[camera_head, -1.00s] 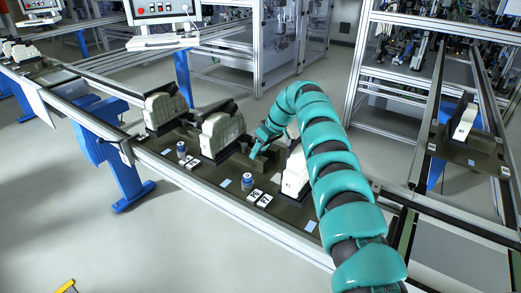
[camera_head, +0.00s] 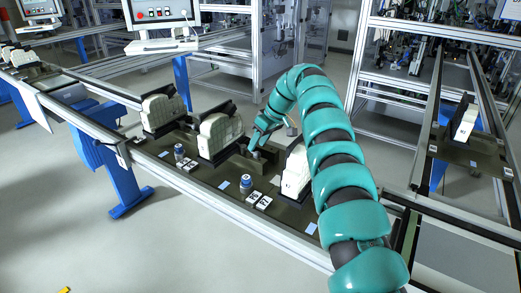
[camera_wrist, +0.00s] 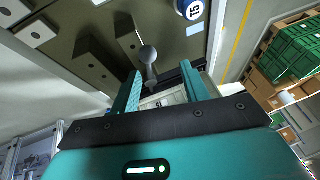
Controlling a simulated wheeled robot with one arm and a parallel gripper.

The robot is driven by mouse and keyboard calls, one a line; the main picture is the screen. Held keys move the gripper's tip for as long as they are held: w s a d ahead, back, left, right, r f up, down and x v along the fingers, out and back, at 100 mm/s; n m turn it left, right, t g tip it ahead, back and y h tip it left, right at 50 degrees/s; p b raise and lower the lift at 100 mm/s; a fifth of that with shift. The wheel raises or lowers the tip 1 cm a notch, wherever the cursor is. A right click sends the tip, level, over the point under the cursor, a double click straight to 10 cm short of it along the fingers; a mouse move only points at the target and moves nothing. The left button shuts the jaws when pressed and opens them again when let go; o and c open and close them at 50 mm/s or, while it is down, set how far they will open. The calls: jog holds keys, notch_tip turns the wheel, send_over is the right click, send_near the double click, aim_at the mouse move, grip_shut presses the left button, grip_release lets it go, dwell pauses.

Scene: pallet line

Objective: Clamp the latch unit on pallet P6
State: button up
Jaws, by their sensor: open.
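In the head view, cream latch units sit in black holders on the dark pallets: a left one (camera_head: 158,110), a middle one (camera_head: 217,132) and a right one (camera_head: 296,170). My gripper (camera_head: 256,143) is low between the middle and right units. In the wrist view, my gripper (camera_wrist: 160,76) is open, its two teal fingers apart. A dark ball-ended lever (camera_wrist: 148,56) stands at the fingertips, apparently between them; contact is unclear. A pale unit (camera_wrist: 165,98) shows partly behind the fingers. I cannot read P6 on any pallet.
Blue-and-white round pieces (camera_head: 246,182) and white marked tiles (camera_head: 253,197) lie along the near pallet side. A metal conveyor rail (camera_head: 225,208) edges the line. Another unit (camera_head: 465,122) stands on the right-hand line. Green crates (camera_wrist: 297,50) show in the wrist view.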

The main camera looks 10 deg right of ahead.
jog(key=s+a+r+b, duration=0.3)
jog(key=s+r, duration=0.5)
jog(key=s, duration=0.5)
jog(key=shift+r+b, duration=0.35)
jog(key=shift+b, duration=0.15)
dwell(0.7)
